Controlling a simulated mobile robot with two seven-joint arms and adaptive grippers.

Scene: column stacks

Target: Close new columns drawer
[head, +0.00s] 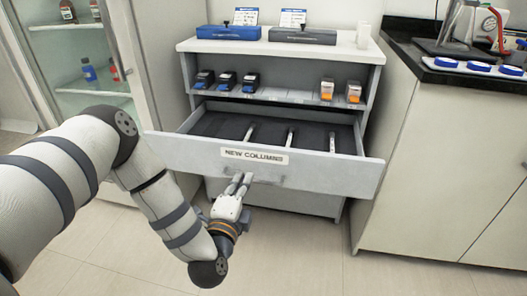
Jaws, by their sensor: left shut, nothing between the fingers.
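The new columns drawer (330,174) is pulled out of the white cabinet. Its grey front carries a label (254,155) reading "NEW COLUMNS". Inside are a dark lining and several light dividers; I see no columns in it. My left gripper (241,180) is shut and empty, with its fingertips at the lower part of the drawer front, just below the label. I cannot tell whether they touch the handle, which is partly hidden behind them. My right gripper is not in view.
The cabinet (365,53) has a shelf above the drawer with blue-marked and orange-marked small items. A blue case (228,33) and a grey case (302,36) lie on top. A counter (440,150) stands close at right, a glass-doored cabinet (85,60) at left. The floor in front is clear.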

